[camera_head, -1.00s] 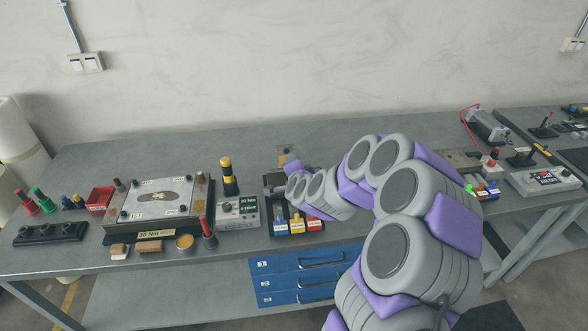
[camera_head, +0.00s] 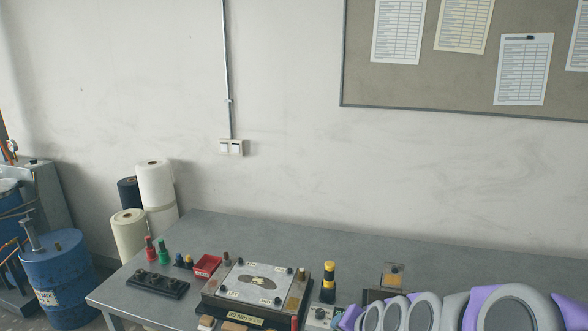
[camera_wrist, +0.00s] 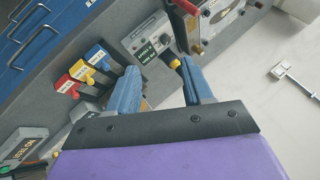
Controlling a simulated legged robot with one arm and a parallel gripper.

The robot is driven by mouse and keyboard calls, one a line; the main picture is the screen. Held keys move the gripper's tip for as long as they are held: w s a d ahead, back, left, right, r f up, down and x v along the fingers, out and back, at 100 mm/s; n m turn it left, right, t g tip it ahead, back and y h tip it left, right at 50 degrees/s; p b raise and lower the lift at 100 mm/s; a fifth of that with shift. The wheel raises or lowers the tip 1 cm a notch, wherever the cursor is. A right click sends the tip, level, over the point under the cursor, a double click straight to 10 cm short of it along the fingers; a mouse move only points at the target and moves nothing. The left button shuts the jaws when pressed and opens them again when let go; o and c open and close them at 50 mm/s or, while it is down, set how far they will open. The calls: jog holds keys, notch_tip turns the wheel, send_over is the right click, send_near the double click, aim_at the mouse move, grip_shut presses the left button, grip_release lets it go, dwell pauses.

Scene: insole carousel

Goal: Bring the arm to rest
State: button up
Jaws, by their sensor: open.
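My gripper (camera_wrist: 160,88) shows in the wrist view with its two blue fingers spread apart and nothing between them. Beyond the fingertips are a grey control box (camera_wrist: 147,38) and a black-and-yellow handle, with the bench below. In the head view my grey and purple arm lies along the bottom right corner. Its end is near the bench, right of the metal plate fixture (camera_head: 256,285); the gripper itself is not clear there.
The grey bench (camera_head: 220,230) carries a black socket block (camera_head: 157,283), a red bin (camera_head: 207,266) and a black-and-yellow post (camera_head: 328,280). Left of it stand white rolls (camera_head: 155,185) and a blue drum (camera_head: 62,270). Blue drawers (camera_wrist: 40,25) show in the wrist view.

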jog(key=s+d+r+n+g+h, duration=0.1)
jog(key=s+n+g, duration=0.2)
jog(key=s, duration=1.3)
jog(key=s+r+n+g+h, duration=0.1)
jog(key=s+n+g, duration=0.2)
jog(key=s, duration=1.4)
jog(key=g, duration=0.3)
jog(key=shift+d+r+h, duration=0.4)
jog(key=shift+w, duration=0.1)
